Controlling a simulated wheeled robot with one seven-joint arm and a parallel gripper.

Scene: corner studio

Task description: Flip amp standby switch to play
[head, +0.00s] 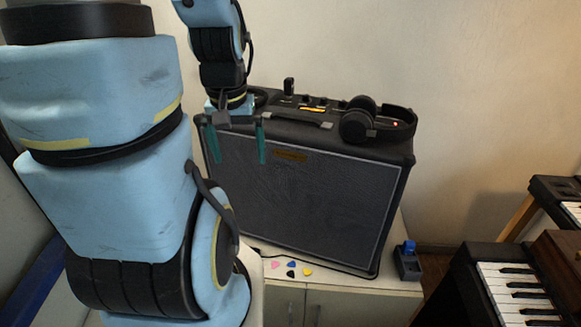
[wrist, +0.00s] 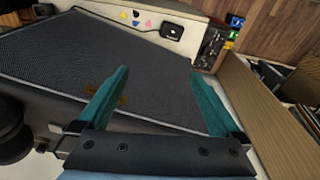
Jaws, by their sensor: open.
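A dark guitar amp (head: 300,190) with a grey grille stands on a white cabinet in the head view. Its top panel (head: 312,108) carries several knobs and a small orange label. I cannot make out the standby switch at this size. My gripper (head: 238,158) hangs at the amp's upper left front, its teal fingers spread and pointing down, with nothing between them. In the wrist view my gripper (wrist: 160,75) is open over the amp's grille (wrist: 100,60). The top panel does not show there.
Black headphones (head: 364,122) lie on the amp's top right, near a small red light. Several coloured picks (head: 291,268) lie on the cabinet (head: 345,298) in front. A small dark object with a blue top (head: 407,258) sits at right. Keyboards (head: 515,290) stand at far right.

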